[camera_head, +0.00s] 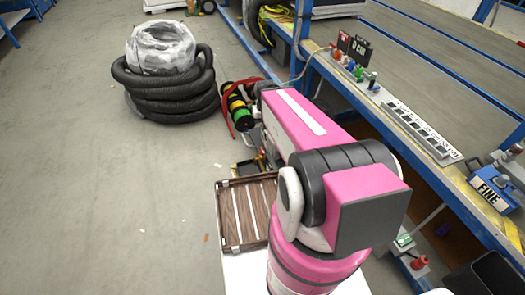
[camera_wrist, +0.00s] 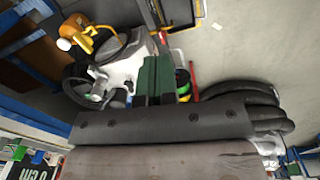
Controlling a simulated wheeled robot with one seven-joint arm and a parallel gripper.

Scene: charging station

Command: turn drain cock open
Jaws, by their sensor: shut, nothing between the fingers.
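My gripper (camera_wrist: 156,64) shows in the wrist view as two dark green fingers side by side, shut and empty. Left of the fingers and beyond them is a pale grey machine (camera_wrist: 122,68) with a yellow-orange part (camera_wrist: 84,33), a white round knob (camera_wrist: 64,44) and a dark curved hose or cable. I cannot tell which small part is the drain cock. The fingers overlap the machine's right edge in the picture; contact cannot be told. In the head view my pink arm hides my gripper and most of that area.
A brown slatted tray (camera_head: 228,222) lies near my arm. A black coiled hose (camera_head: 170,98) stands on the floor at upper left, with cable reels (camera_head: 238,108) right of it. A blue-framed workbench (camera_head: 440,185) runs along the right. The left floor is mostly clear.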

